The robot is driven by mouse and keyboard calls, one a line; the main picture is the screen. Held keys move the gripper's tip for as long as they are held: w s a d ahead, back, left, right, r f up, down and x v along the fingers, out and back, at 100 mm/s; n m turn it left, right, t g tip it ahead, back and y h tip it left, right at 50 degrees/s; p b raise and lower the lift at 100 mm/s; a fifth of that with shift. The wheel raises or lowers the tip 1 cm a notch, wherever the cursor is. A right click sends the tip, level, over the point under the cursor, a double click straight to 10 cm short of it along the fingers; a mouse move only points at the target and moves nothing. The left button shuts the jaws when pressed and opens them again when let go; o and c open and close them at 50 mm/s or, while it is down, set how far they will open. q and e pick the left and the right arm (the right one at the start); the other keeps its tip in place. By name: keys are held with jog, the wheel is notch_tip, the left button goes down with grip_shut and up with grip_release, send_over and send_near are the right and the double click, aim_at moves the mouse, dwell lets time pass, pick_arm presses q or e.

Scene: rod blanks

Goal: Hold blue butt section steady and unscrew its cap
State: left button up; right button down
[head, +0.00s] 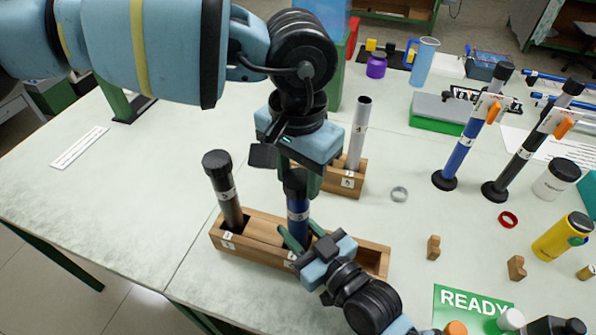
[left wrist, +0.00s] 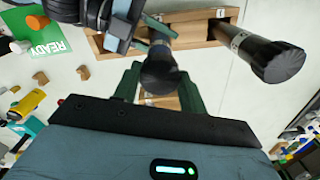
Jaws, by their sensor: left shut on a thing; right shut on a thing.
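The blue butt section (head: 298,212) stands upright in the middle of the wooden rack (head: 252,254). Its dark cap (head: 295,181) is at the top; the left wrist view looks down on the cap (left wrist: 160,73). My left gripper (head: 297,176) comes from above and is shut on the cap; its green fingers (left wrist: 158,88) sit on either side of it. My right gripper (head: 302,240) comes from the lower right and is shut around the blue tube, low down near the rack. The tube's bottom end is hidden in the rack.
A black capped section (head: 226,190) stands in the rack's left slot, close to my grippers. A grey tube (head: 359,132) stands in a second wooden block behind. Two sections on round bases (head: 460,155) (head: 525,150) stand at right. The table at left is mostly clear.

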pick_arm(q)
jog(key=n, duration=1.1)
jog(key=shift+n, duration=0.3)
jog(key=n, duration=0.7)
jog(key=shift+n, duration=0.4)
jog(key=n, duration=2.1)
jog(key=shift+r+n, duration=0.1)
jog(key=shift+n, duration=0.2)
jog(key=n, duration=1.2)
jog(key=shift+n, duration=0.4)
jog(key=shift+r, duration=0.3)
